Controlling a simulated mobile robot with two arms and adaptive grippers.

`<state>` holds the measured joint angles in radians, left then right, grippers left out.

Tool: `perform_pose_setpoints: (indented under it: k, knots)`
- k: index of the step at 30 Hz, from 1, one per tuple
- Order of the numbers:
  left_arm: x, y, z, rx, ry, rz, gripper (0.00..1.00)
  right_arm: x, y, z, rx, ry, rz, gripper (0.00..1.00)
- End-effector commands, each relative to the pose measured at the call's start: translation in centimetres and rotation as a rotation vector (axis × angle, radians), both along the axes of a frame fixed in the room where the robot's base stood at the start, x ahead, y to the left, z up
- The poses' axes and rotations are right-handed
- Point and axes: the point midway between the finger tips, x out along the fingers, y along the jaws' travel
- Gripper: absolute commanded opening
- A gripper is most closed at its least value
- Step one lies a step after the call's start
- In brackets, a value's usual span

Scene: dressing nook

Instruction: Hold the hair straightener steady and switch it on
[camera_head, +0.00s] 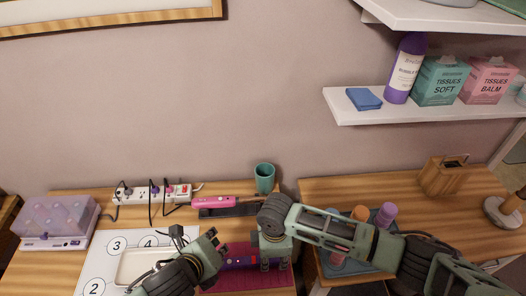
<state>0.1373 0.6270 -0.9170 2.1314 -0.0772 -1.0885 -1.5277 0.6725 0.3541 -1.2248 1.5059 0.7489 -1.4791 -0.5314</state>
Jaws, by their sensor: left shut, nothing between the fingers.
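A slim purple device with a red and a blue patch (242,261) lies on a magenta mat (225,282); it looks like the hair straightener, but my grippers hide parts of it. My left gripper (220,246) is shut and empty, close to the device's left part; I cannot tell whether it touches. My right gripper (275,264) points down at the device's right end, its fingers apart. I cannot tell whether they clasp the device. A pink-handled tool (213,202) lies on a dark rest behind.
A numbered white board (98,270) carries a cream tray (140,264). A blue-grey tray (333,265) holds bottles at right.

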Motion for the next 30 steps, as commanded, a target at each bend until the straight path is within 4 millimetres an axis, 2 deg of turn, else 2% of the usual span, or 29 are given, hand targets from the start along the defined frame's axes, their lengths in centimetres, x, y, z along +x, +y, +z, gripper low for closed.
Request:
perform_pose_setpoints:
  k: [1, 4, 12, 16, 20, 30]
  knots:
    - [0.0, 0.0, 0.0, 0.000, 0.000, 0.000, 0.00, 0.0, 0.0, 0.0, 0.000, 0.000, 0.000, 0.37]
    - [0.0, 0.0, 0.0, 0.000, 0.000, 0.000, 0.00, 0.0, 0.0, 0.0, 0.000, 0.000, 0.000, 0.45]
    - [0.0, 0.0, 0.0, 0.000, 0.000, 0.000, 0.00, 0.0, 0.0, 0.0, 0.000, 0.000, 0.000, 0.45]
    - [0.0, 0.0, 0.0, 0.000, 0.000, 0.000, 0.00, 0.1, 0.0, 0.8, 0.001, -0.001, 0.001, 0.45]
    - [0.0, 0.0, 0.0, 0.000, 0.000, 0.000, 0.00, 0.1, 0.0, 2.9, 0.002, -0.003, 0.002, 0.45]
    - [0.0, 0.0, 0.0, 0.000, 0.000, 0.000, 0.00, 0.1, 0.0, 9.9, 0.001, -0.003, 0.001, 0.45]
